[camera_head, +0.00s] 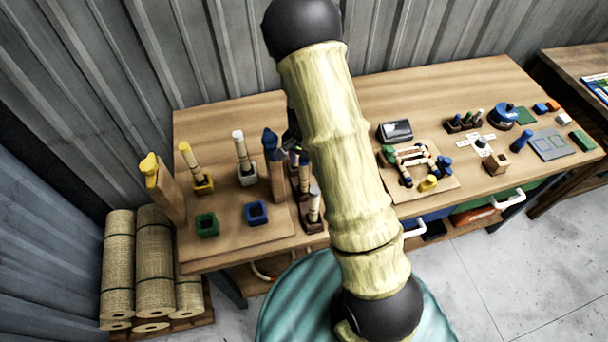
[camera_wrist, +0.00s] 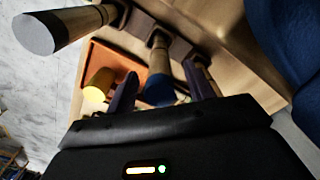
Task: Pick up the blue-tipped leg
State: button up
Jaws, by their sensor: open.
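In the wrist view the blue-tipped leg (camera_wrist: 160,75) stands in a dark holder, its blue end toward the camera. My gripper (camera_wrist: 161,70) is open, with one dark finger on each side of this leg. A gap shows beside the leg; I cannot tell whether either finger touches it. A pale-tipped leg (camera_wrist: 60,25) is at the upper left, in a neighbouring holder. In the head view the leg rack (camera_head: 310,222) is partly hidden behind my arm, with a white-tipped leg (camera_head: 314,203) at its front. My fingers are not clear there.
A yellow-tipped leg (camera_head: 190,158) and white-tipped leg (camera_head: 241,150) stand in sockets left of the rack. Green (camera_head: 207,225) and blue (camera_head: 257,213) sockets are in front. A blue-topped post (camera_head: 276,178) stands close by. The wrist view shows a yellow piece (camera_wrist: 99,84) and an orange tray (camera_wrist: 104,56).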

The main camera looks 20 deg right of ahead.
jog(key=shift+f, duration=0.15)
jog(key=shift+c, duration=0.2)
grip_shut()
dwell(0.4)
notch_tip(320, 180, up, 10)
jog(key=shift+r+b, duration=0.1)
jog(key=shift+b, duration=1.05)
